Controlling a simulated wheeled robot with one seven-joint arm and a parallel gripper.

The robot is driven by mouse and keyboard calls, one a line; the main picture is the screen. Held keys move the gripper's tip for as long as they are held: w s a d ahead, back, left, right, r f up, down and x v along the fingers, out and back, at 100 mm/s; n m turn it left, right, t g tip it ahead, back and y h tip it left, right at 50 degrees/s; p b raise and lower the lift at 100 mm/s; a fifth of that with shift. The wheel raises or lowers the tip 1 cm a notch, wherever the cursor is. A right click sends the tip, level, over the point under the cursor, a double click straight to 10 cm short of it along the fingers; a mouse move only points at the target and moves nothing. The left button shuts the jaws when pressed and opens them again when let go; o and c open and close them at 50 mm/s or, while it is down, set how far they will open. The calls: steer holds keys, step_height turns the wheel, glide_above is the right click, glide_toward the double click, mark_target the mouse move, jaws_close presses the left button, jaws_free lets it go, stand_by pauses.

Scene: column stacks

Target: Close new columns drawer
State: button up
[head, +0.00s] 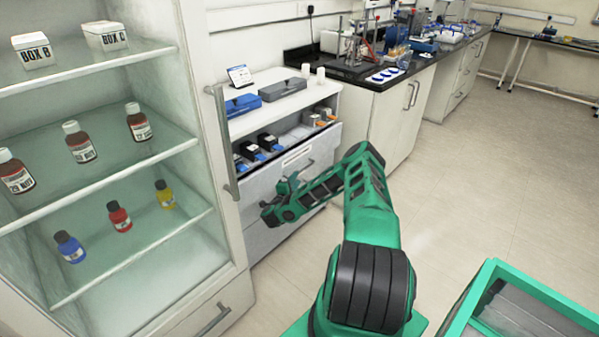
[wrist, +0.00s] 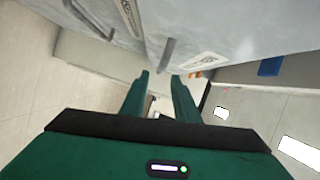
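The drawer (head: 298,155) is the top one in a white cabinet. It is pulled out, and its inside shows dark columns with blue parts (head: 251,151) and white boxes with orange ends. Its pale front carries a white label. My gripper (head: 283,195) is in front of the drawer unit, low and left of the label, and partly overlaps the fronts. In the wrist view the two green fingers (wrist: 160,76) are apart with nothing between them. A grey handle (wrist: 167,55) and a label (wrist: 203,62) on the fronts lie just beyond the fingertips. I cannot tell if anything touches.
A glass-fronted cabinet (head: 220,140) with bottles and boxes stands at the left, its handle close to the drawer. Blue and grey cases (head: 283,89) sit on the cabinet top. A bench (head: 400,90) with lab gear is behind.

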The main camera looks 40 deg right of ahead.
steer(key=x, duration=0.9)
steer(key=shift+s, duration=0.15)
jaws_close()
